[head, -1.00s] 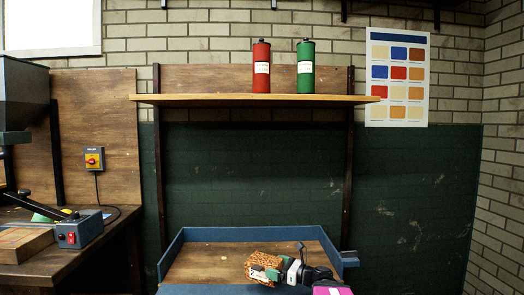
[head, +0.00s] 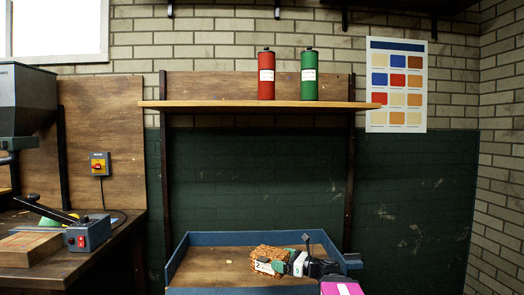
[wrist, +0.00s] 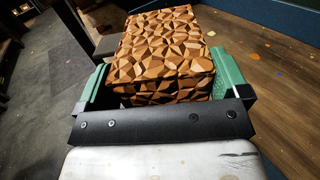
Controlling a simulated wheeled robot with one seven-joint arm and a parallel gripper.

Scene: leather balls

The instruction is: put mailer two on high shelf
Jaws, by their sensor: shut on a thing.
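A mailer (head: 259,253), a box with an orange-brown faceted pattern and a white label showing a 2, is in my gripper (head: 276,265). It also shows in the wrist view (wrist: 165,55), between the green fingers of my gripper (wrist: 165,88), which is shut on it. In the head view it appears over the blue-edged tray table, below the shelf; I cannot tell how far it is above the surface. The high shelf (head: 225,105) is a wooden board above the table. A red canister (head: 266,76) and a green canister (head: 308,76) stand upright on it, right of its middle.
The shelf's left half is clear. Dark uprights stand at both its sides. The tray table (head: 205,272) has a raised blue rim. At left stands a bench with a grey box with a red switch (head: 88,235) and a hopper (head: 25,100). A colour chart (head: 396,85) hangs at right.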

